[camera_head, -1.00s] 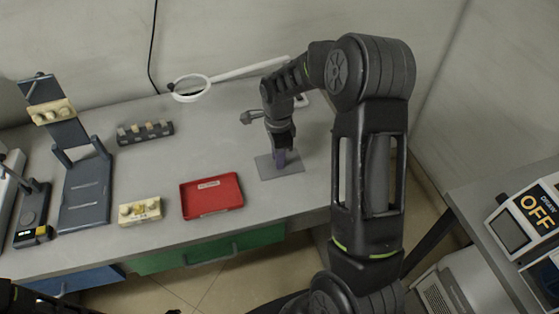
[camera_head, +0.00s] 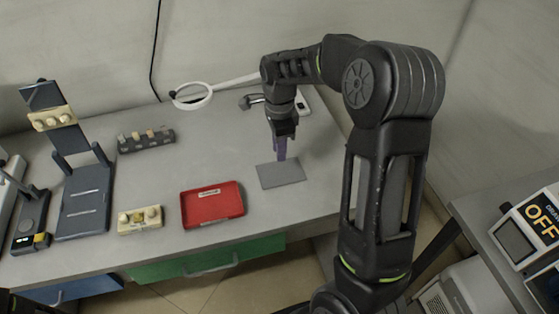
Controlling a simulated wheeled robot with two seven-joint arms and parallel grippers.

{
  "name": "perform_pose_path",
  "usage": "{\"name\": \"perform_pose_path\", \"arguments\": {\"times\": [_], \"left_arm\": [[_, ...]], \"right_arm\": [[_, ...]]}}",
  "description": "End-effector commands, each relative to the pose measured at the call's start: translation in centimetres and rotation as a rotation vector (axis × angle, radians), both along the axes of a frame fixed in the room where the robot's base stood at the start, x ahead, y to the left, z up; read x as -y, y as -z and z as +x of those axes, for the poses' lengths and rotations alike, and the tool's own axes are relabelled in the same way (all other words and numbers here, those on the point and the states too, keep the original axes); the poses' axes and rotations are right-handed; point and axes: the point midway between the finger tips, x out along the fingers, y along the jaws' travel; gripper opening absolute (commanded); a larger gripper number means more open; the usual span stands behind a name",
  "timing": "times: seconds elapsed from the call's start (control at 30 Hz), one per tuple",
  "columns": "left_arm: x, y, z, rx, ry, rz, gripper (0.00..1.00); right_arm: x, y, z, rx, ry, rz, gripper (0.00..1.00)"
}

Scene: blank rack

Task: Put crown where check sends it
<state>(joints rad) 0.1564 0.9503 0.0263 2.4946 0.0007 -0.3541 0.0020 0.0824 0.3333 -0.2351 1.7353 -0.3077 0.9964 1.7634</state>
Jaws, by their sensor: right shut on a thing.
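My right gripper (camera_head: 281,150) points down over the back edge of a grey mat (camera_head: 282,175) on the bench. It is shut on a small purple thing (camera_head: 281,148), mostly hidden between the fingers; I cannot tell whether this is the crown. A cream block with pale tooth-like knobs (camera_head: 140,220) lies near the front edge. A similar cream piece (camera_head: 53,118) is on the dark stand (camera_head: 85,200) at left. A dark rack (camera_head: 146,139) holds several small pieces at the back.
A red tray (camera_head: 212,205) lies left of the mat. A ring magnifier (camera_head: 192,96) reaches over the back of the bench. A device marked OFF (camera_head: 540,215) stands on the right-hand table. The bench middle is clear.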

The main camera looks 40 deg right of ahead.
Motion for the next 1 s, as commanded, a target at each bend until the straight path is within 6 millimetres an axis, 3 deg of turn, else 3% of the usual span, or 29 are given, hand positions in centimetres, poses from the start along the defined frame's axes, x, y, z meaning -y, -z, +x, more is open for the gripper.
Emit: {"name": "perform_pose_path", "arguments": {"times": [0.1,0.23,1.0], "left_arm": [[0.0,0.3,0.0,0.001,0.001,-0.001,0.00],[0.0,0.3,0.1,0.001,0.001,-0.001,0.00],[0.0,-0.4,0.0,0.001,0.002,-0.001,0.00]], "right_arm": [[0.0,-1.8,0.0,0.002,0.000,-0.001,0.00],[0.0,-2.9,0.0,0.000,-0.001,0.000,0.00],[0.0,-3.5,-0.1,-0.004,-0.001,0.000,0.00]]}}
